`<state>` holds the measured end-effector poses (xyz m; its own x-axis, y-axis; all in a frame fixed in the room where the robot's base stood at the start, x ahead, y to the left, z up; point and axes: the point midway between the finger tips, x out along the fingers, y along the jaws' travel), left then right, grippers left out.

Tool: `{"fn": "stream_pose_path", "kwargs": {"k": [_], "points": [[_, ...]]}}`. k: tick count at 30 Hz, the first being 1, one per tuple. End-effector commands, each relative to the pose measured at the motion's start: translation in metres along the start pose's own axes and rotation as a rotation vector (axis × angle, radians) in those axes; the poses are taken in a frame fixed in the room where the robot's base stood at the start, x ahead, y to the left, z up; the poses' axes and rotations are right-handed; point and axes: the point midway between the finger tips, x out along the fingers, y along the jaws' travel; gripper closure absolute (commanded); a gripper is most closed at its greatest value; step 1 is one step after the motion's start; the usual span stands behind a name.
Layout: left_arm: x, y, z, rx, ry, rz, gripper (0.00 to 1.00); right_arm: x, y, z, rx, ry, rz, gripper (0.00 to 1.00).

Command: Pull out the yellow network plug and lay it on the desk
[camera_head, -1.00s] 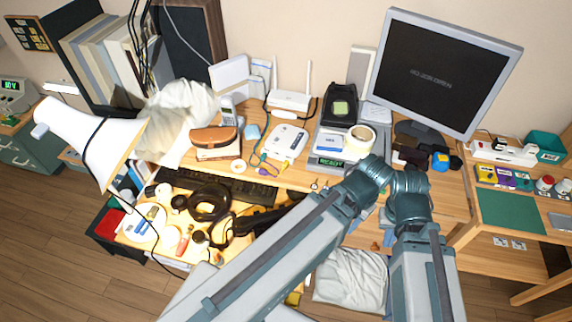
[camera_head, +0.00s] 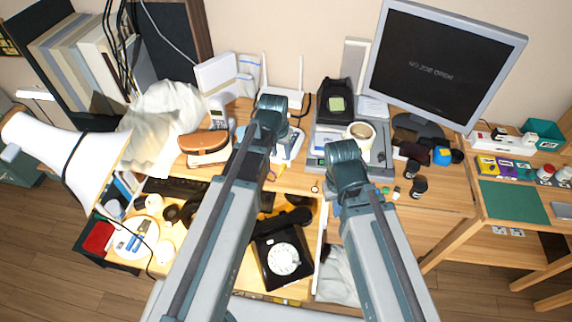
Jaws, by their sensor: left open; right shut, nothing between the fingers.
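The yellow network plug cannot be made out for certain; a thin yellow-orange strand (camera_head: 273,173) shows beside my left arm. The white box (camera_head: 292,143) with cables is partly hidden by that arm. The wooden desk (camera_head: 305,180) shows bare along its front edge. My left gripper (camera_head: 268,172) hangs over the desk near the white box, open, its fingers mostly hidden by my own arm. I cannot tell whether it touches anything. My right gripper (camera_head: 335,202) is lower, by the desk's front edge, shut and empty, its fingers largely hidden behind its wrist.
A white router (camera_head: 284,92) stands behind my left arm. A grey device (camera_head: 379,155) with a tape roll (camera_head: 361,134) stands right of centre. The monitor (camera_head: 442,64) stands at the back right. A black dial phone (camera_head: 283,257) sits lower in front.

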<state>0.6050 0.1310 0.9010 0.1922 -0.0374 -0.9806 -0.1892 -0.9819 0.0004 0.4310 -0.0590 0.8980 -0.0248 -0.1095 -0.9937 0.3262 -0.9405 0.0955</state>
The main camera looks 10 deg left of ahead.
Motion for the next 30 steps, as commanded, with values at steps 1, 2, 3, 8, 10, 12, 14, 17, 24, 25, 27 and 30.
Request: {"fn": "stream_pose_path", "kwargs": {"k": [1,2,3,8,10,12,14,17,24,25,27,30], "points": [[0.0,-0.002,-0.002,-0.002,0.003,0.0,0.57,0.0,0.0,0.0,0.0,0.0,0.0,1.0],[0.0,-0.002,-0.002,-0.002,0.004,0.0,0.57,0.0,0.0,0.0,0.0,0.0,0.0,1.0],[0.0,-0.002,-0.002,-0.002,0.004,0.0,0.57,0.0,0.0,0.0,0.0,0.0,0.0,1.0],[0.003,-0.002,-0.001,-0.002,0.003,0.0,0.57,0.003,0.0,0.0,0.0,0.0,0.0,1.0],[0.006,-0.002,-0.001,-0.002,0.003,0.0,0.57,0.006,0.0,0.0,0.0,0.0,0.0,1.0],[0.011,-0.002,-0.001,-0.002,0.003,0.0,0.57,0.01,-0.001,0.0,0.0,0.0,0.0,1.0],[0.016,-0.002,-0.001,-0.002,0.003,0.0,0.57,0.015,-0.001,-0.001,0.0,0.0,0.0,1.0],[0.027,-0.002,-0.001,-0.002,0.003,0.0,0.57,0.026,-0.002,-0.002,0.0,0.0,0.0,1.0],[0.06,-0.001,-0.001,-0.002,0.003,0.0,0.57,0.059,-0.006,-0.003,0.0,0.0,0.0,1.0],[0.065,-0.001,-0.001,-0.002,0.003,0.0,0.57,0.063,-0.006,-0.004,0.0,0.0,0.0,1.0],[0.074,-0.001,-0.001,-0.002,0.002,0.0,0.57,0.072,-0.007,-0.004,0.0,0.0,0.0,1.0],[0.084,-0.001,-0.001,-0.002,0.002,0.0,0.57,0.082,-0.008,-0.005,0.0,0.0,0.0,1.0]]}}
